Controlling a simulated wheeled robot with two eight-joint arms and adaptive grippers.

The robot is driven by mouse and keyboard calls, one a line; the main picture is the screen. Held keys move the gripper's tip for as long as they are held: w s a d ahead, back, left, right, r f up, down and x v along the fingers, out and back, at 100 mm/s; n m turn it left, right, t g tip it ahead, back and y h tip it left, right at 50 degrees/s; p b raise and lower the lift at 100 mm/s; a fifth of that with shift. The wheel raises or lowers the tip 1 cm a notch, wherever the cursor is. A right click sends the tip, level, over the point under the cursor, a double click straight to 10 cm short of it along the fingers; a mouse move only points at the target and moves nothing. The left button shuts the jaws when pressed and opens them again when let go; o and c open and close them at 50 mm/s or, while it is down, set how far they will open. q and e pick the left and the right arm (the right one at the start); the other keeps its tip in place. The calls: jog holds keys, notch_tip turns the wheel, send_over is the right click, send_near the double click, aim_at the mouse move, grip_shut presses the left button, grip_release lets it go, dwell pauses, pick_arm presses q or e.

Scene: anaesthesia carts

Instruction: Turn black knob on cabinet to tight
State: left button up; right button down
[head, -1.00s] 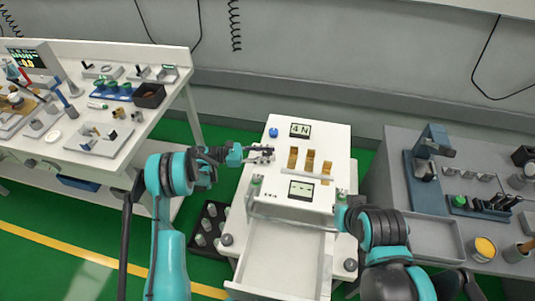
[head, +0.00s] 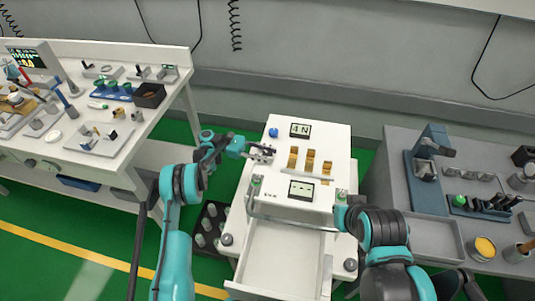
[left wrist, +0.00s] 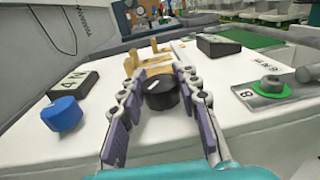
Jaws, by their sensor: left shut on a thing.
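The white cabinet (head: 323,147) stands in the middle of the head view. Its black knob (left wrist: 161,92) shows in the left wrist view as a round dark cap with a pale mark on top. My left gripper (head: 264,153) is over the left part of the cabinet top in the head view. In the left wrist view its two fingers are shut on the knob from either side. In the head view the gripper mostly hides the knob. My right arm (head: 378,226) is at the cabinet's right front; its gripper is not seen.
A blue knob (left wrist: 62,113) and a "4 N" display (head: 300,130) are near the gripper. Yellow-brown upright pieces (head: 310,161) stand to its right. An open drawer (head: 285,255) with a bar handle is in front. Benches stand left and right.

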aim_at(268, 153)
pick_arm(q)
jog(key=o, duration=1.2)
notch_tip(268, 153, up, 10)
jog(key=shift+f, duration=0.1)
